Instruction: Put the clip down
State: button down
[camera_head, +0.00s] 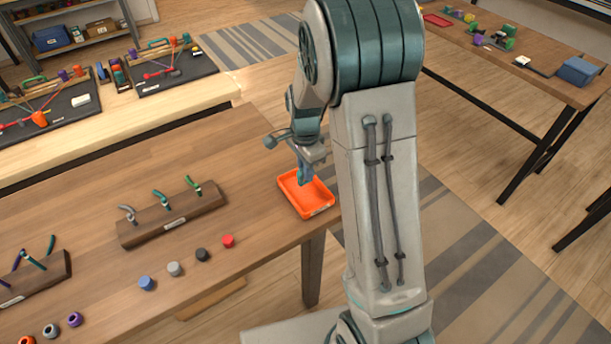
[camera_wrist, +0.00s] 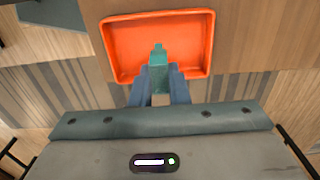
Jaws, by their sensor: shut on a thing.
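In the wrist view my gripper (camera_wrist: 160,84) is shut on a teal clip (camera_wrist: 159,58), which points away from the fingers. The clip is over the orange tray (camera_wrist: 196,72), whose floor looks empty around it. In the head view my gripper (camera_head: 305,181) reaches down over the same orange tray (camera_head: 318,208) at the right end of the wooden table. I cannot tell whether the clip touches the tray floor. In the head view the clip is too small and blocked to make out clearly.
A wooden rack (camera_head: 172,218) with several coloured clips stands left of the tray, and another rack (camera_head: 35,277) is farther left. A red cap (camera_head: 228,241), a black cap (camera_head: 202,254) and others lie in front. The table's edge is close to the tray.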

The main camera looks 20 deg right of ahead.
jog(key=shift+f, duration=1.85)
jog(key=shift+f, duration=0.1)
jog(key=shift+f, duration=0.15)
jog(key=c, duration=1.4)
grip_release()
